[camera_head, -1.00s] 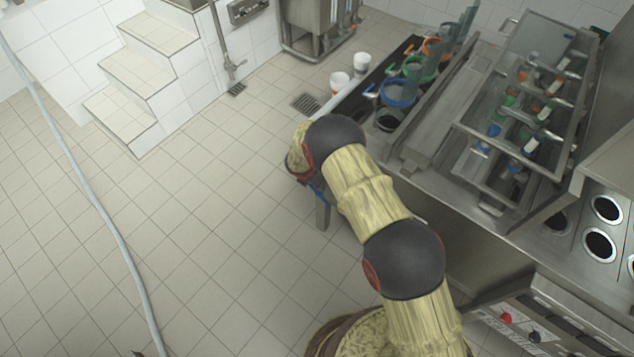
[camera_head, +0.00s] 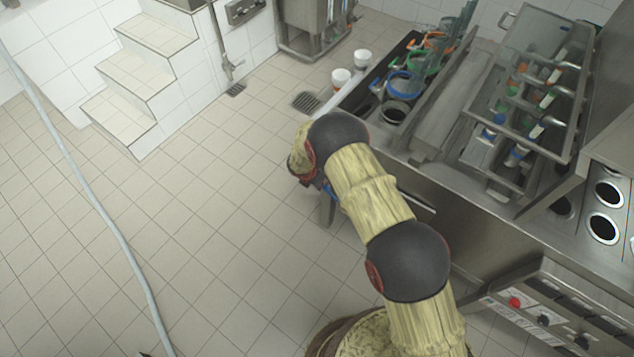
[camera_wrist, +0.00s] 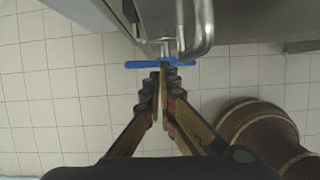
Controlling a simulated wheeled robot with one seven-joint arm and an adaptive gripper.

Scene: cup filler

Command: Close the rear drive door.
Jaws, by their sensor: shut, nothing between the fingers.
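My gripper (camera_wrist: 163,82) is shut and empty in the wrist view, its fingertips together just below a blue bar (camera_wrist: 146,64). I cannot tell whether they touch the bar. Bent metal tubing (camera_wrist: 203,28) and a grey metal part (camera_wrist: 158,16) stand just beyond the tips. In the head view my wrist hides most of the gripper; a narrow grey piece (camera_head: 327,208) with blue on it shows just below the wrist. I cannot make out for sure which panel is the rear drive door, or how far open it is.
The steel machine (camera_head: 470,215) fills the right side, with cups and coloured clamps on top. Two white cups (camera_head: 361,58) stand at its far left end. A grey hose (camera_head: 95,215) lies on the tiled floor at left.

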